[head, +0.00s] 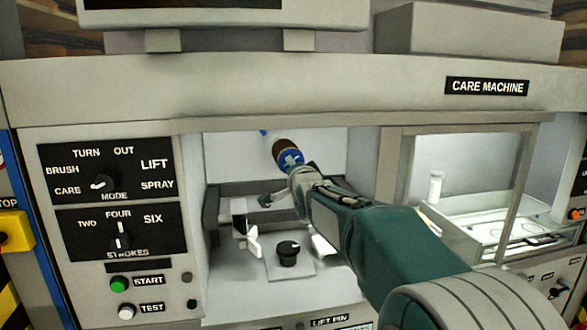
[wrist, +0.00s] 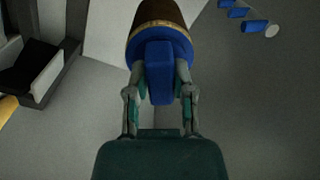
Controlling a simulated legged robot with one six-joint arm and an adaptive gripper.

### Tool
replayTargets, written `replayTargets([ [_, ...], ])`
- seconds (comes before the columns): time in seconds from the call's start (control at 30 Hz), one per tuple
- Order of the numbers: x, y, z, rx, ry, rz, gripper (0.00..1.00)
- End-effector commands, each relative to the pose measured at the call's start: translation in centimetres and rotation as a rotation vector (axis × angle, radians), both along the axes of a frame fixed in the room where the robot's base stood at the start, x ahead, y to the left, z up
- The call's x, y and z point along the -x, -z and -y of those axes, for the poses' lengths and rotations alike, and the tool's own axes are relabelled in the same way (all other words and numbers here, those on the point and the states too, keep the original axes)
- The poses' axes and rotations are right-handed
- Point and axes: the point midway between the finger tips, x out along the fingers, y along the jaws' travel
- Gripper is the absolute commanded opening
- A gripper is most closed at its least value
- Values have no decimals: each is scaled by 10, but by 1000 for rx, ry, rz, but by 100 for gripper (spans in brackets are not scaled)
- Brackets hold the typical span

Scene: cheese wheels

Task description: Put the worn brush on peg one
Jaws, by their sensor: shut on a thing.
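The brush is round, with brown bristles (wrist: 160,14), a pale band and a blue grip (wrist: 158,68). In the head view the brush (head: 286,152) is inside the machine's open bay, in front of the pale back wall. My gripper (wrist: 158,85) is shut on the blue grip, one finger on each side. Blue pegs (wrist: 258,27) show at the top right of the wrist view, apart from the brush. A small blue bit (head: 263,132) shows beyond the brush in the head view. I cannot tell which peg is peg one, nor how worn the bristles are.
The bay holds a grey ledge (head: 232,190), a white bracket (head: 252,240) and a black knob (head: 288,252). A control panel (head: 112,175) is at left. A glazed compartment (head: 470,180) is at right. In the wrist view a dark block (wrist: 38,70) stands at left.

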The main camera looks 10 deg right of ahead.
Motion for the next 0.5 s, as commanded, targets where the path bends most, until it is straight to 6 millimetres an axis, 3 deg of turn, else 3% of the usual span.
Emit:
replayTargets([
  [0.1, -2, -1, 0, 0, 0, 2, 0],
  [0.13, -2, -1, 0, 0, 0, 2, 44],
  [0.2, -2, -1, 0, 0, 0, 2, 71],
  [0.5, -2, 0, 0, 0, -1, 1, 71],
])
